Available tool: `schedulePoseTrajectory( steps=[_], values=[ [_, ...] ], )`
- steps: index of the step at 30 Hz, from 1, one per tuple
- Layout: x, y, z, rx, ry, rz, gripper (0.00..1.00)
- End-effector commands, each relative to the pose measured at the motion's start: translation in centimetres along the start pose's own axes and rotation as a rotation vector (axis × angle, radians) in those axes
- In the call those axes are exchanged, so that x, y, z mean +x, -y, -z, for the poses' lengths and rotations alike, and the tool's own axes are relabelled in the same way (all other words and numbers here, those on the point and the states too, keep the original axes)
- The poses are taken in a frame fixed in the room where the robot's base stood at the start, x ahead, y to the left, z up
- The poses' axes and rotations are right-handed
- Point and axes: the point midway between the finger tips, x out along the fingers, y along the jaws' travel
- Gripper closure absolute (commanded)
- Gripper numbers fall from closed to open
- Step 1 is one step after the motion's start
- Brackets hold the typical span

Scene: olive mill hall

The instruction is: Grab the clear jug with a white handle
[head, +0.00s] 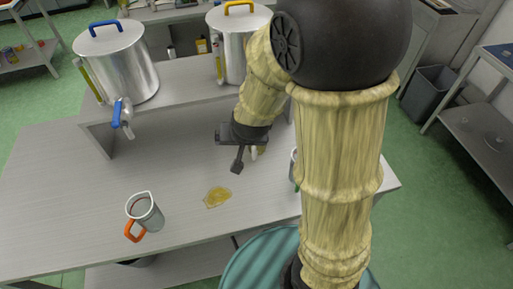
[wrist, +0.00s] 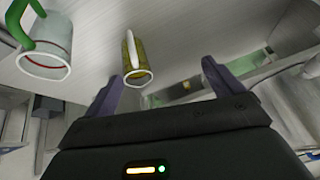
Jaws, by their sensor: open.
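The clear jug with a white handle shows in the wrist view (wrist: 127,60), with a yellowish body and a pale rim. It lies beyond my fingertips, slightly left of the middle between them, and nothing touches it that I can see. In the head view only a sliver of this jug (head: 262,149) and its white handle show just behind my gripper (head: 240,160), which hides most of it. My gripper is open and empty; both fingers show spread apart in the wrist view (wrist: 160,88).
A green-handled jug (wrist: 48,58) stands beside it, mostly behind my arm in the head view. Two steel vats (head: 125,65) stand on the raised shelf behind. The bench's left is clear.

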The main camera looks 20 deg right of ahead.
Motion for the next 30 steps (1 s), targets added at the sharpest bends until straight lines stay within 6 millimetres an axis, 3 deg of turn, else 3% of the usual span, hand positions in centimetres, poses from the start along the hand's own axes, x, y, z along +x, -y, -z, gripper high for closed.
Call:
schedulePoseTrajectory(
  steps=[1,3,9,12,16,21,25,30],
  values=[
    [3.2,1.1,-0.5,0.025,-0.047,-0.008,0.08],
    [5.7,2.1,-0.2,0.073,-0.128,-0.033,0.08],
    [11.3,3.5,-0.3,0.172,-0.382,-0.172,0.08],
    [13.0,3.7,-1.1,0.198,-0.525,-0.268,0.08],
    [13.9,3.7,-2.8,0.211,-0.726,-0.406,0.08],
    [12.8,4.0,-5.7,0.208,-0.969,-0.571,0.08],
    [11.6,4.1,-6.9,0.211,-1.068,-0.638,0.08],
    [11.0,4.1,-7.0,0.213,-1.088,-0.655,0.08]
  ],
)
